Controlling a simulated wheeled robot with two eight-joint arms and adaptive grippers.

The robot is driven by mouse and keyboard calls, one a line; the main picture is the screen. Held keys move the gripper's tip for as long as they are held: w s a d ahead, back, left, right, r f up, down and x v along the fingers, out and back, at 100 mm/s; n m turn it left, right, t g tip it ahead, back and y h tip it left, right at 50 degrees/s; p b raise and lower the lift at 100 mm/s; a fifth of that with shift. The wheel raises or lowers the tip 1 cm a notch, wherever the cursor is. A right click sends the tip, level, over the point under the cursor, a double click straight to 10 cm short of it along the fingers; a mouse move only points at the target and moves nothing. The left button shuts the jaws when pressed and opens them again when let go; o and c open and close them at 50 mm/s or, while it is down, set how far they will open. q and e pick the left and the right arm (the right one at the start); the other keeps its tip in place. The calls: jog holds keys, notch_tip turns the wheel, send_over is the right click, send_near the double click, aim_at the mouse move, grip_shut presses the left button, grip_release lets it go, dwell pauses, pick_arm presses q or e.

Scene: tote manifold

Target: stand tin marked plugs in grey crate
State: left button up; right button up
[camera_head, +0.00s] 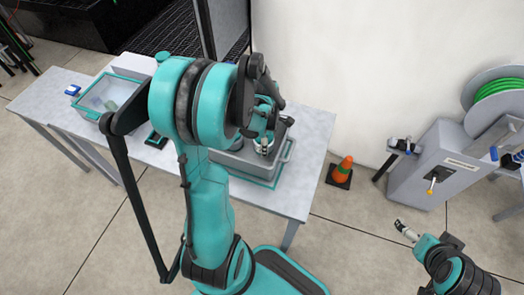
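The grey crate (247,171) stands on the right part of the table, on a teal-edged base. My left arm fills the middle of the view and reaches over this crate. My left gripper (264,147) is low at the crate, over or inside its opening. A pale round shape (263,142) shows at its fingers and may be a tin. No lettering is readable, so I cannot tell whether it is the plugs tin, nor whether the fingers hold it. My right gripper (405,231) is away from the table at lower right, over the floor; its opening is too small to judge.
A clear, teal-rimmed tote (88,114) sits at the table's left end, with a small blue item (73,90) beside it. An orange cone (342,170) stands on the floor right of the table. A grey cabinet with a green hose reel (497,88) is farther right.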

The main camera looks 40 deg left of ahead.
pick_arm(q)
notch_tip(320, 180, down, 3)
jog(key=shift+f+b, duration=0.15)
jog(key=shift+b, duration=0.6)
jog(key=shift+f, duration=0.35)
jog(key=shift+r, duration=0.1)
jog(key=shift+f, duration=0.2)
jog(key=o, duration=1.2)
